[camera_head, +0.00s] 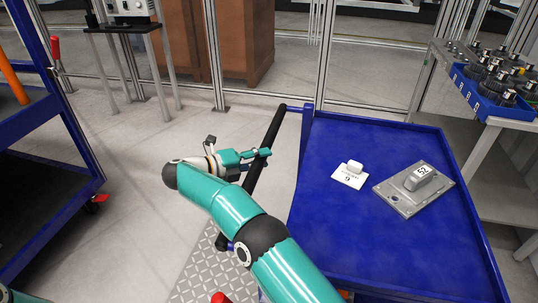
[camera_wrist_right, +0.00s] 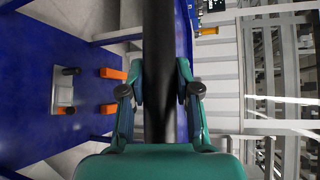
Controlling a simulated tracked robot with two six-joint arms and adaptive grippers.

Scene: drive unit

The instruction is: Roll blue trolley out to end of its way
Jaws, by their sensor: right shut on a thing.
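The blue trolley (camera_head: 335,225) stands at the right in the head view. Its black push handle (camera_head: 273,132) runs along its left side. My right gripper (camera_head: 262,154) is shut on the handle bar. In the right wrist view the black bar (camera_wrist_right: 158,40) passes between the two fingers of the right gripper (camera_wrist_right: 159,88). On the trolley's deck lie a grey plate with a block marked 52 (camera_head: 415,187) and a small white piece on a card (camera_head: 351,174). My right forearm hides the trolley's near left corner. My left gripper is out of view.
A second blue cart (camera_head: 30,125) stands at the left, with clear grey floor (camera_head: 130,160) between it and the handle. A bench with a blue tray of parts (camera_head: 495,100) is close to the trolley's right. Fence posts and brown cabinets (camera_head: 245,40) stand behind.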

